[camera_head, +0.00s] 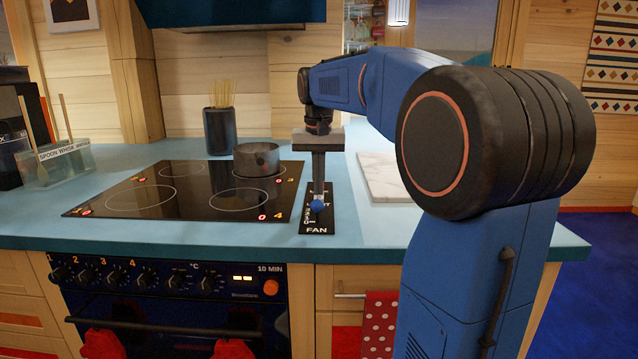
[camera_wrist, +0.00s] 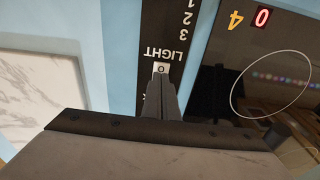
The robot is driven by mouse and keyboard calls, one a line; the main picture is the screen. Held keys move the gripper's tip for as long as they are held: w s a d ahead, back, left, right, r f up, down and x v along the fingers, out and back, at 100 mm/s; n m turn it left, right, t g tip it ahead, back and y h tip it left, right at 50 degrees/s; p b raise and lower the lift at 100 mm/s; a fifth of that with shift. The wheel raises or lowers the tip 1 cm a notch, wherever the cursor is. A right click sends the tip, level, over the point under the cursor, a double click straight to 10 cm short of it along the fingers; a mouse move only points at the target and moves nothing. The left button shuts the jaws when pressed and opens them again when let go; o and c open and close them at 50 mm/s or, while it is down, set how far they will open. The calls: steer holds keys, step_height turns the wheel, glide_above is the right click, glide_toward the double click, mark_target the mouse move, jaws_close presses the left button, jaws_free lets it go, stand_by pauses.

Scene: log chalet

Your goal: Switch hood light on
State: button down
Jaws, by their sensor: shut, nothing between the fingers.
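The black control panel (camera_head: 331,222) lies flat on the blue counter, right of the cooktop, with "FAN" printed at its front end. A blue knob (camera_head: 317,206) sits on it near the front. In the wrist view the panel (camera_wrist: 158,30) reads "LIGHT", with numbers beyond. A small pale light switch (camera_wrist: 161,68) shows just under that word, its lower part hidden by my fingers. My gripper (camera_head: 318,194) points down over the panel, shut and empty. In the wrist view its fingertips (camera_wrist: 160,80) are right at the switch; I cannot tell whether they touch. The dark hood (camera_head: 230,12) is above; no lit lamp is visible.
The black cooktop (camera_head: 150,190) lies to the left, with a pot (camera_head: 257,160) on its back right ring. A utensil holder (camera_head: 219,130) stands behind. A white marble board (camera_head: 380,178) lies right of the panel. The counter's front strip is clear.

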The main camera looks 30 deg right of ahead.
stand_by(0.3)
step_height(320, 180, up, 14)
steer(key=s+a, duration=0.1)
steer(key=s, duration=0.1)
steer(key=shift+a, duration=0.2)
steer(key=shift+f, duration=0.1)
stand_by(0.3)
steer(key=shift+w+d+t+h, duration=0.3)
steer(key=shift+w, duration=0.15)
steer(key=f, duration=0.4)
steer(key=w+d+f, duration=0.1)
steer(key=f, duration=0.4)
steer(key=w+f, duration=0.1)
steer(key=f, duration=0.3)
steer(key=shift+d+f, duration=0.2)
steer(key=shift+f, duration=0.1)
